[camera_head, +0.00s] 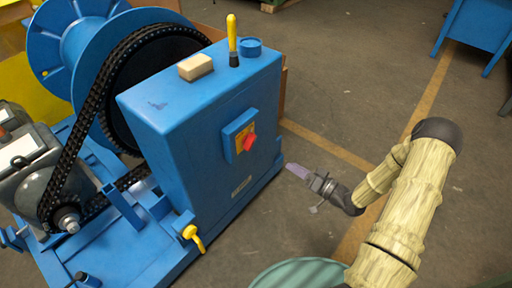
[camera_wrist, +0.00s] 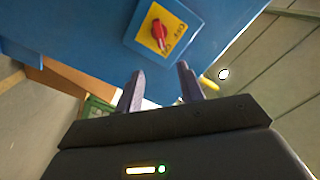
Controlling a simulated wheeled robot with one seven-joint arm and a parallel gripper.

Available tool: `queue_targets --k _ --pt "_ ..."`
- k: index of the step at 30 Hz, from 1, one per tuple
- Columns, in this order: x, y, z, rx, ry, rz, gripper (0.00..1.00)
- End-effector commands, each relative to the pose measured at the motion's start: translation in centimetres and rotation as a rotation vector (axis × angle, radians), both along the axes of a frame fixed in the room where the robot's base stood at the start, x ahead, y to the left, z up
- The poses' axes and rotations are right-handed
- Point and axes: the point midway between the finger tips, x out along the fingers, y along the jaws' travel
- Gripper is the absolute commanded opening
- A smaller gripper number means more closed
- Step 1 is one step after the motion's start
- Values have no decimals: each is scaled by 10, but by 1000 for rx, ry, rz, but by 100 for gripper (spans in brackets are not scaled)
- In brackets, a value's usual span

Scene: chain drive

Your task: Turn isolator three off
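An isolator switch with a red knob (camera_head: 249,143) on a yellow plate sits in a blue box (camera_head: 229,139) on the side of the blue machine cabinet (camera_head: 185,140). The red knob also shows near the top of the wrist view (camera_wrist: 158,33), tilted on its yellow plate (camera_wrist: 166,36). Lettering on the plate is too small to read surely, and I see no legible number three. My gripper (camera_head: 297,171) is right of and below the switch, apart from it. In the wrist view its two fingers (camera_wrist: 160,78) are spread with nothing between them, and the knob is beyond them.
A yellow-handled tool (camera_head: 232,38), a tan block (camera_head: 195,67) and a blue round cap (camera_head: 251,46) are on the cabinet. A black chain (camera_head: 88,110) runs at left. A yellow lever (camera_head: 194,237) sticks out low. A teal round top (camera_head: 300,274) is below my arm.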

Motion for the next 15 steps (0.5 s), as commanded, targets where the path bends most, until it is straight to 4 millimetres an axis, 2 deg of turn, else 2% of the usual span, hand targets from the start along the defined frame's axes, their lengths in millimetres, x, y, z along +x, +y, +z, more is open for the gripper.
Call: queue_targets --k 8,15 --pt "4 5 0 -3 0 1 38" --pt "23 30 -1 -4 -1 3 38"
